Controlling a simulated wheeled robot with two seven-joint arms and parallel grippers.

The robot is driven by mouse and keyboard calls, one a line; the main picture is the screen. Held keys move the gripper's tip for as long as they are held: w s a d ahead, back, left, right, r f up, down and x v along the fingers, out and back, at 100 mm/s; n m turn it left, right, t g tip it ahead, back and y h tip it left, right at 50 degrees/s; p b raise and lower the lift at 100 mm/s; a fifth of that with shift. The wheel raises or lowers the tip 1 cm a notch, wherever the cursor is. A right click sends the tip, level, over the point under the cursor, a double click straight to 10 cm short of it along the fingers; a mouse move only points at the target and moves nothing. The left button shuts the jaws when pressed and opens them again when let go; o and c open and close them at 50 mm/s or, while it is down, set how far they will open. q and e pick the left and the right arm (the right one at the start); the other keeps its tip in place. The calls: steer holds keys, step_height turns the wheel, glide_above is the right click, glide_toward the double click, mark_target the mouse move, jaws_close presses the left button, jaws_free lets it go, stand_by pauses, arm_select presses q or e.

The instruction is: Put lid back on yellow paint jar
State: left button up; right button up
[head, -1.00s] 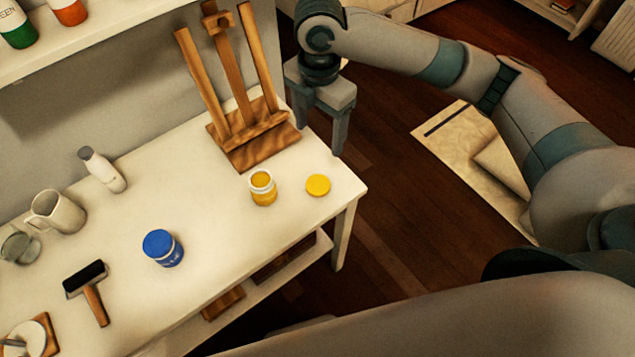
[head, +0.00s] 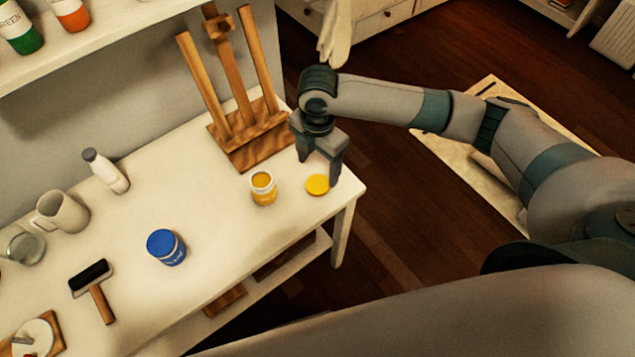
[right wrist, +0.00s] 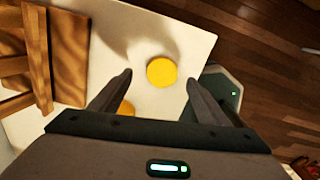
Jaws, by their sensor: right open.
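The yellow paint jar (head: 263,189) stands upright and open on the white table, with yellow paint showing at its top. Its round yellow lid (head: 317,185) lies flat on the table to the right of the jar, near the table's right end. My right gripper (head: 319,172) is open and empty, above and just behind the lid. In the right wrist view the lid (right wrist: 161,72) shows between and beyond the two fingertips (right wrist: 158,77), and part of the jar (right wrist: 126,108) shows by the left finger. My left gripper is not in view.
A wooden easel (head: 240,120) stands behind the jar, close to my right gripper. A closed blue jar (head: 166,247), a brayer (head: 92,288), a white bottle (head: 105,170) and a pitcher (head: 62,211) stand or lie further left. The table between the two jars is clear.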

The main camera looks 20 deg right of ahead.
mark_target(317, 184)
steer(key=shift+s+f, duration=0.1)
steer(key=shift+f, duration=0.25)
steer(key=f, duration=0.2)
steer(key=f+p, duration=0.1)
steer(key=shift+s+a+f+p, duration=0.2)
steer(key=shift+s+f+p, duration=0.1)
steer(key=shift+s+f, duration=0.1)
steer(key=shift+f, duration=0.35)
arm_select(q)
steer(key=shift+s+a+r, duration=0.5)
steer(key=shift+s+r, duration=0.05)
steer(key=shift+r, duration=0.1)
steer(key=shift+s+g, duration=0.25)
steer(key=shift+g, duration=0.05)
arm_select(e)
steer(key=c, duration=1.1)
